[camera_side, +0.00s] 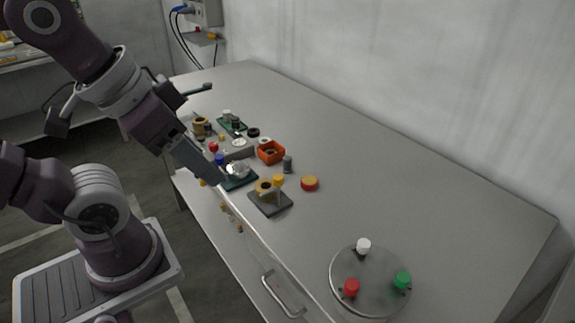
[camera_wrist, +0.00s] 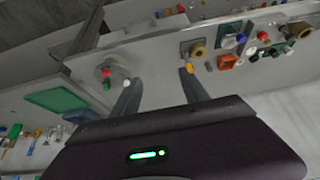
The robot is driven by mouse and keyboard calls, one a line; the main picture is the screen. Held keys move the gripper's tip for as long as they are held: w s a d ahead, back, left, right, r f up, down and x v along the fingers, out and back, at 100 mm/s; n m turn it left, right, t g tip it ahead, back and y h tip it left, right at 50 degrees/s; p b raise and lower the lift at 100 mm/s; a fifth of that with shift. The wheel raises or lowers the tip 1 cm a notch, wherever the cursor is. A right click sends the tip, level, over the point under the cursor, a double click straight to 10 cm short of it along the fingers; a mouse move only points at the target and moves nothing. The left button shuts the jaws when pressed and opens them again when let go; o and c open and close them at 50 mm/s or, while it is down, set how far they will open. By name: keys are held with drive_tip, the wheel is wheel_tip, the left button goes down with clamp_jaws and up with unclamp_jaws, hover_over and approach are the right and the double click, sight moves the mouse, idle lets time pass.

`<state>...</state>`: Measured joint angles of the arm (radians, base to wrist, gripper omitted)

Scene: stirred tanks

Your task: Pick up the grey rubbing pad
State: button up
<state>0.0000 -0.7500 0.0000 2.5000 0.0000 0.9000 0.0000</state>
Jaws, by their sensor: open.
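A small upright grey piece (camera_side: 287,163), which may be the grey rubbing pad, stands on the bench just right of an orange box (camera_side: 270,152). I cannot be sure it is the pad. My gripper (camera_side: 222,180) is at the bench's near edge, left of that piece and apart from it. In the wrist view the two fingers of my gripper (camera_wrist: 160,78) are spread with nothing between them.
A dark square plate (camera_side: 259,206) with a brass part lies near the front edge. A red-yellow round piece (camera_side: 310,184) is beside it. A round metal disc (camera_side: 344,271) carries red, green and white knobs. The bench's back and right (camera_side: 430,190) are clear.

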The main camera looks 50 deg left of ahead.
drive_tip(key=n+g, duration=0.6)
drive_tip(key=n, duration=1.5)
hover_over(288, 158)
drive_tip(key=f, duration=1.8)
drive_tip(key=shift+w+d, duration=0.2)
drive_tip(key=f, duration=0.7)
drive_tip(key=shift+s+a+f, duration=0.1)
drive_tip(key=shift+s+f, duration=0.15)
drive_tip(key=shift+f, duration=0.1)
clamp_jaws()
